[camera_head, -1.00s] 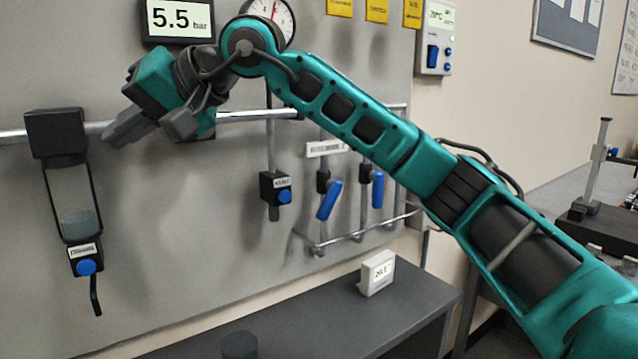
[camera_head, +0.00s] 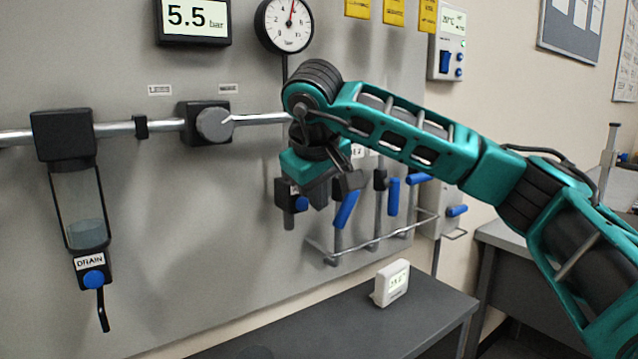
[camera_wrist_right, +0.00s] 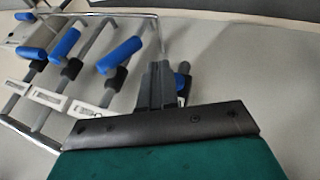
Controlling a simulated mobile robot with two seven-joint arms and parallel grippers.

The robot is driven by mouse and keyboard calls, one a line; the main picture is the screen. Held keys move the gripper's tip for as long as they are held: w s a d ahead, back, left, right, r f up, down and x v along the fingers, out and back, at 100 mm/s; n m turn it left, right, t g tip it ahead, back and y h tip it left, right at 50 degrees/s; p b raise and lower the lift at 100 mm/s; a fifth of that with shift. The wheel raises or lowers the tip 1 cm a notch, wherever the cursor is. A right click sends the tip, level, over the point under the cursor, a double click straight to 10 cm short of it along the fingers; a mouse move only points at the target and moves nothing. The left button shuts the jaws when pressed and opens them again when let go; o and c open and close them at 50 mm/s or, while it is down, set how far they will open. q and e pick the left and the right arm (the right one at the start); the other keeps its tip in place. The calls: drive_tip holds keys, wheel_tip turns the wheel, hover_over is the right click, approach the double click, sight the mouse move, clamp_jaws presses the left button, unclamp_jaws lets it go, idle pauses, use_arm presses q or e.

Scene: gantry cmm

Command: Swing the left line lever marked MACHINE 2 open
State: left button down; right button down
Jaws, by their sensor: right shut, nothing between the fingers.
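My right gripper (camera_head: 347,184) is shut and empty, pointing down in front of the panel. Its closed fingers also show in the right wrist view (camera_wrist_right: 160,85). A white label (camera_head: 358,150) ending in "E 2" is partly hidden by my arm. My left gripper is not in view.
More blue levers (camera_head: 394,196) stand to the right, behind a metal guard rail (camera_head: 372,242). A black valve with a blue knob (camera_head: 302,203) is close left of the gripper. The DRAIN filter bowl (camera_head: 80,210) hangs at left. A grey bench (camera_head: 430,310) lies below.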

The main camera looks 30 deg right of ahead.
sight(345, 207)
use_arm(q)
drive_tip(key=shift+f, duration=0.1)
use_arm(e)
drive_tip(key=w+d+f, duration=0.3)
drive_tip(key=d+f, duration=0.2)
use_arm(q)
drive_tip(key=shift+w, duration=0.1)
use_arm(e)
drive_tip(key=shift+a+f, duration=0.1)
